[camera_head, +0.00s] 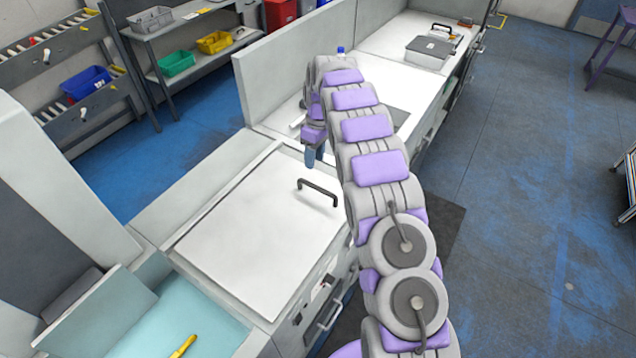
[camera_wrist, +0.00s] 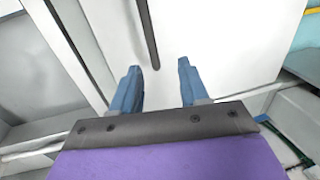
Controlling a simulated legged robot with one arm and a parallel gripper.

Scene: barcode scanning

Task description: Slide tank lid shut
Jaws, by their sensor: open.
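The tank lid (camera_head: 245,235) is a flat white panel with a dark bar handle (camera_head: 318,192) near its far right edge. The tank (camera_head: 185,318) shows pale teal inside at the lower left, where the lid does not cover it. My gripper (camera_head: 315,156) is above the far edge of the lid, beyond the handle. In the wrist view my gripper (camera_wrist: 158,82) has its two blue fingers apart with nothing between the tips. The handle (camera_wrist: 149,40) shows just past the fingertips, over the white lid (camera_wrist: 225,40). I cannot tell whether the fingers touch anything.
A yellow object (camera_head: 184,346) lies at the tank opening. A white panel (camera_head: 290,60) stands upright behind the bench. A grey case (camera_head: 430,52) sits on the far bench. Shelves with coloured bins (camera_head: 214,42) stand at the upper left. The floor at right is open.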

